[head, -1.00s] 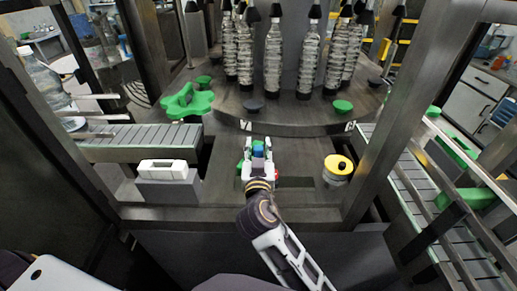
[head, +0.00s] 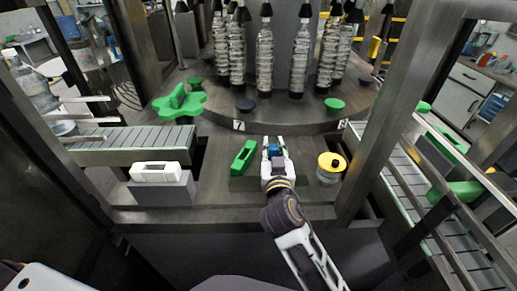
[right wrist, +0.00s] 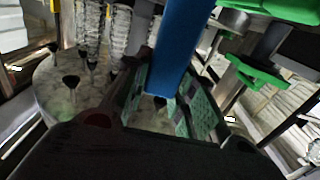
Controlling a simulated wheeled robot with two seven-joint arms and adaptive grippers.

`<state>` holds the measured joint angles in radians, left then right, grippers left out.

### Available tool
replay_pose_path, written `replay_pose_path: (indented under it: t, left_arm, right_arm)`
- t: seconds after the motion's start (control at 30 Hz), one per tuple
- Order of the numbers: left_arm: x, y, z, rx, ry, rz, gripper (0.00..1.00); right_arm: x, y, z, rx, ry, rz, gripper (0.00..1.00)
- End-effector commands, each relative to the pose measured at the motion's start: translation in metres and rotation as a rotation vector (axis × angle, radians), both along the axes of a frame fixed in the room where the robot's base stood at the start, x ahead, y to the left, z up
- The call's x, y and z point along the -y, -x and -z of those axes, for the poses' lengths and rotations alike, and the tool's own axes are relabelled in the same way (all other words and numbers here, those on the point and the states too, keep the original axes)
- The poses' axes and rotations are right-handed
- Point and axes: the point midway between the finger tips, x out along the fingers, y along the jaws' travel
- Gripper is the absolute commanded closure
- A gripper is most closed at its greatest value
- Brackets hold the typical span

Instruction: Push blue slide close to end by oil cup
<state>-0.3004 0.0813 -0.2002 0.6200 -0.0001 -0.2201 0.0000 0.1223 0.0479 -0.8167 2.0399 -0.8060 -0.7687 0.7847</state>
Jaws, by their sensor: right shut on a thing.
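The blue slide (head: 273,149) is between the fingers of my right gripper (head: 275,147), which is shut on it. The right wrist view shows the blue slide (right wrist: 178,45) as a long bar rising from between the finger pads (right wrist: 172,112). The oil cup (head: 331,164), a clear jar with a yellow lid, stands to the right of the gripper with a gap between them. A green block with a slot (head: 243,157) lies just left of the gripper, apart from it. The fingers hide part of the slide in the head view. My left gripper is not in view.
A white device (head: 157,172) sits on a grey block at left. A green star wheel (head: 180,103) is beside the left conveyor (head: 115,148). Several bottles stand on the round table behind (head: 290,115). A frame post (head: 395,100) rises right of the cup.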

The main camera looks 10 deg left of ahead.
Motion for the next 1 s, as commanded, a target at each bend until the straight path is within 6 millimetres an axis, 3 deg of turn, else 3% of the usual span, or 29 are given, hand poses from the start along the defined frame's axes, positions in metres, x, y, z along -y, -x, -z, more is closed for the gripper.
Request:
replay_pose_path:
  t: [0.1,0.3,0.67,0.7,0.83,1.0]
  left_arm:
    - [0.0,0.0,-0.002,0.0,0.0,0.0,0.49]
    - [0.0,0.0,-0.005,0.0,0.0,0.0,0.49]
    - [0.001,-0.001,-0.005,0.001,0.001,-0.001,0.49]
    - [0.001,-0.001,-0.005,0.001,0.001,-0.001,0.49]
    - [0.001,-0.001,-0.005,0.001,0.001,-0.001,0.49]
    - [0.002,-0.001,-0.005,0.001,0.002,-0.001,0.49]
  right_arm:
    - [0.021,-0.006,0.001,-0.001,0.002,0.008,1.0]
    - [0.042,-0.012,0.0,-0.001,0.004,0.008,1.0]
    - [0.045,-0.013,0.0,0.001,0.004,0.006,1.0]
    - [0.045,-0.013,0.0,0.001,0.004,0.006,0.7]
    - [0.044,-0.013,0.0,0.001,0.003,0.004,0.54]
    - [0.043,-0.012,0.0,0.001,0.002,0.003,0.52]
